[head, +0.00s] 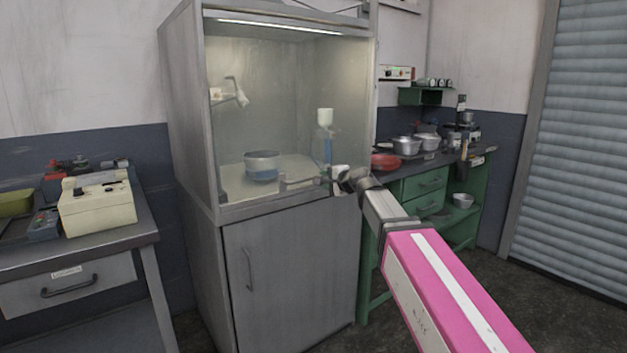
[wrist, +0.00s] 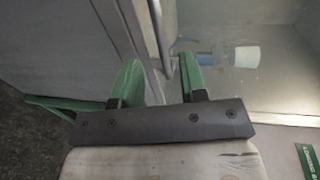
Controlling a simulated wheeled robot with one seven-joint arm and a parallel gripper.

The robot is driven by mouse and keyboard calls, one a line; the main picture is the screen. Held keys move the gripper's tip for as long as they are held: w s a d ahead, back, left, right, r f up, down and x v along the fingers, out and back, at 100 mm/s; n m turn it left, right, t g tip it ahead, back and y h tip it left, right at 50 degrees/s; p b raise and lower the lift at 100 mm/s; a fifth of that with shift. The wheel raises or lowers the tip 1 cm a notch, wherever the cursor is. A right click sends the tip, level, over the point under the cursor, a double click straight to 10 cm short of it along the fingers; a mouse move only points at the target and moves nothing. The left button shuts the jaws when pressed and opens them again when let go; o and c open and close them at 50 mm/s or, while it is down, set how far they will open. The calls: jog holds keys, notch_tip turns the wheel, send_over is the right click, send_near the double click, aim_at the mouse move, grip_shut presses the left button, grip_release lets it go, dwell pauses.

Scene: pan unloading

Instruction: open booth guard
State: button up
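The booth (head: 190,110) is a tall grey cabinet with a lit upper chamber. Its clear guard (head: 285,110) appears to be down over the front. A grey bar handle (head: 300,182) lies low on the guard. My gripper (head: 332,178) is at the right end of this handle. In the wrist view the green fingers of my gripper (wrist: 160,72) stand apart. The handle bar (wrist: 161,40) runs between or just beyond their tips; I cannot tell whether they touch it.
Inside the booth are a metal pan (head: 262,166) and a blue-and-white bottle (head: 325,135). A grey door (head: 290,270) is below. A workbench with a beige box (head: 97,206) is at left. A green bench (head: 425,185) with bowls is at right. Dark floor shows at right.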

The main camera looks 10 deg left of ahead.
jog(key=x, duration=0.8)
jog(key=shift+w+a, duration=0.2)
jog(key=shift+c, duration=0.3)
grip_shut()
